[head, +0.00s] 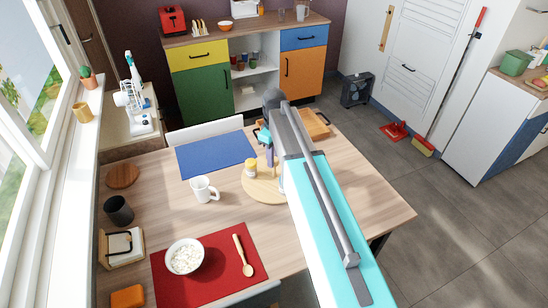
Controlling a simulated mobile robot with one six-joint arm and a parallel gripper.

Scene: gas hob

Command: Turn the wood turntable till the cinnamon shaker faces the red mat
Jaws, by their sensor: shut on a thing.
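The round wood turntable (256,190) lies on the table, its right part hidden behind my arm. A small jar with a yellow top (251,169) stands on its left side; I cannot read whether it is the cinnamon shaker. A slim purple upright piece (270,157) stands towards its back. My gripper (265,138) is at the top of this piece, seemingly shut on it, though my arm partly hides the contact. The red mat (217,284) lies at the table's front left, nearer than the turntable. The yellow-topped jar is on the turntable's left, towards the white mug.
A white mug (204,190) stands just left of the turntable. The red mat bears a white bowl (185,257) and a wooden spoon (243,255). A blue mat (215,154) lies behind the mug. A wooden tray (316,124) is at the back right. The table's right front is clear.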

